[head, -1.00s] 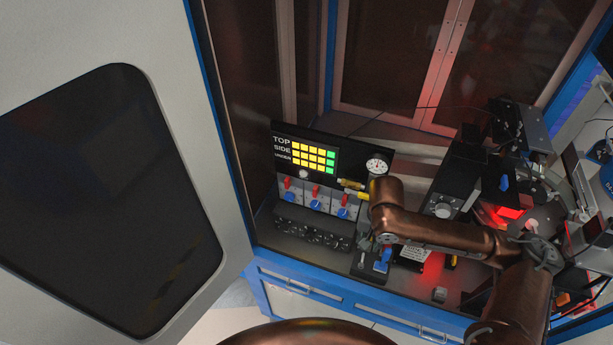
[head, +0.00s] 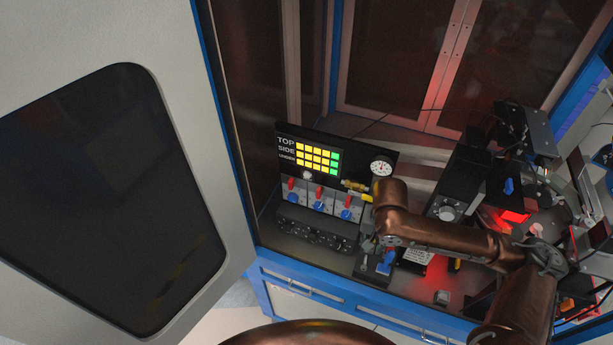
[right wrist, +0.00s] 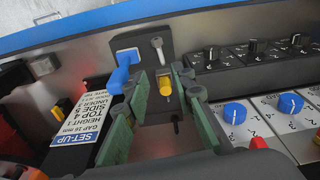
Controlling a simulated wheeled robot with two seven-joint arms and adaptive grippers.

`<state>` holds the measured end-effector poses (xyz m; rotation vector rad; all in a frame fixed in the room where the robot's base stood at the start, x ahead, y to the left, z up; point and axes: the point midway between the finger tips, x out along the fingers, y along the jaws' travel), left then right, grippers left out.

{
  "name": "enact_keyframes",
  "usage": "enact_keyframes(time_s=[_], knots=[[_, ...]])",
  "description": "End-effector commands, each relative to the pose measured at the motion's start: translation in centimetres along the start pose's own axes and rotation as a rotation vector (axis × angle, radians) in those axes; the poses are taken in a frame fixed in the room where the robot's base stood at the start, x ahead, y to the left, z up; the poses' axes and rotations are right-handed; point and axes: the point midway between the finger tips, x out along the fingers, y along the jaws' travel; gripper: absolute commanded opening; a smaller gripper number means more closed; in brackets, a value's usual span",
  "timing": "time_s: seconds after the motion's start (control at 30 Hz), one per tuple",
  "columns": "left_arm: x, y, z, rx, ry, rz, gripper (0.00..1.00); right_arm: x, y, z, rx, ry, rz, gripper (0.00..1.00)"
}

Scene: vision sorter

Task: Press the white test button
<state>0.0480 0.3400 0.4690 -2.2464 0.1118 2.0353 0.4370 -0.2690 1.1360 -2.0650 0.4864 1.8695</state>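A small pale round knob (head: 307,175), which looks like the white test button, sits on the black panel just under the lit display (head: 318,158) in the head view. I cannot read a label on it. My right gripper (right wrist: 163,95) is open in the right wrist view, with its green-padded fingers spread. In the head view my right arm partly hides this gripper, which is low and to the right of the knob. My left gripper is not in view.
Red switches and blue knobs (head: 319,201) stand below the display, with a row of black knobs (head: 314,234) in front. A gauge (head: 381,168) is at the panel's right. A blue lever (right wrist: 124,66) and a SET-UP card (right wrist: 84,118) are beside the right gripper.

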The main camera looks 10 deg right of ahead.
Motion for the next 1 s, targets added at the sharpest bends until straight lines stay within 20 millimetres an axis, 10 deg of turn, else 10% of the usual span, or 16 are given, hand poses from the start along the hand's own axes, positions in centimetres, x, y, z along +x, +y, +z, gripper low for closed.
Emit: enact_keyframes(time_s=[0.3, 1.0], knots=[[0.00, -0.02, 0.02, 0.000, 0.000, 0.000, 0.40, 0.00, 0.00, 0.00, 0.000, 0.000, 0.000, 0.00], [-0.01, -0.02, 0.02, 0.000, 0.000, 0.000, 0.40, 0.00, 0.00, 0.00, 0.000, 0.000, 0.000, 0.00]])
